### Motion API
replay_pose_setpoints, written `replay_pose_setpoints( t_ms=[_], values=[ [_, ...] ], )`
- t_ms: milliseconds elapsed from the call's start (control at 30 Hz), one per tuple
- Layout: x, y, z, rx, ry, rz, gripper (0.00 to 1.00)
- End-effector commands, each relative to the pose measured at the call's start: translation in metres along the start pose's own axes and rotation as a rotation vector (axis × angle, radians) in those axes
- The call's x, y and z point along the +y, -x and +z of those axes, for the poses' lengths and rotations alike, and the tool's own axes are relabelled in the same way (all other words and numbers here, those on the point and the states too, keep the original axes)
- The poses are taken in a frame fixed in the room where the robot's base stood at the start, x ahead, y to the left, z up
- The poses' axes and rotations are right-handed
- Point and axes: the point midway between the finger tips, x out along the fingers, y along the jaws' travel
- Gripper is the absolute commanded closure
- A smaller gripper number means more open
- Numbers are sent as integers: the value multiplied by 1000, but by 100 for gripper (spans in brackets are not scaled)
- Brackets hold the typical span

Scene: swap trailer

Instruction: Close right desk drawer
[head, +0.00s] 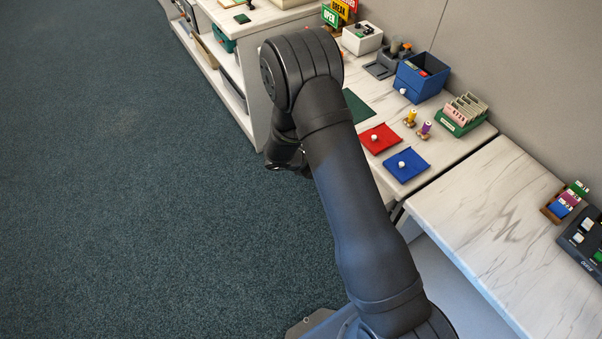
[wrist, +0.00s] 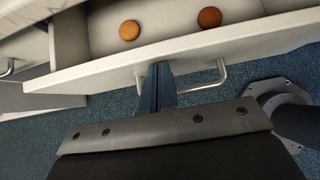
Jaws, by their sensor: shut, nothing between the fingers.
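In the wrist view a pale drawer (wrist: 200,47) stands open, with two round orange-brown things (wrist: 129,30) lying inside. Its front carries a silver bar handle (wrist: 222,78) on the outer face. My gripper (wrist: 158,70) is shut and empty, its fingertips at the outer side of the drawer front, beside the handle's bar. Whether they touch the front or the bar I cannot tell. In the head view my arm hides the gripper, and I cannot make out the open drawer.
Another handle (wrist: 6,68) shows at the left of the wrist view. In the head view a marbled desk top (head: 500,225) is at right. A counter holds a red plate (head: 380,138), a blue plate (head: 405,166) and a blue box (head: 420,80). The carpet (head: 130,180) at left is clear.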

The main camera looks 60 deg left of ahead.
Motion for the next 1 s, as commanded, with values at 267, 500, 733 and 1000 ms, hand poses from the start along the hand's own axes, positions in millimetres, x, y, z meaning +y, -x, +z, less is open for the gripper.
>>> replay_pose_setpoints(
  t_ms=[267, 500, 733, 1000],
  values=[
    [0, -39, 40, 0, -4, -1, 100],
    [0, -55, 55, 0, -1, 0, 100],
    [0, -58, 58, 0, 0, 0, 100],
    [0, -58, 58, 0, 0, 1, 100]
  ],
)
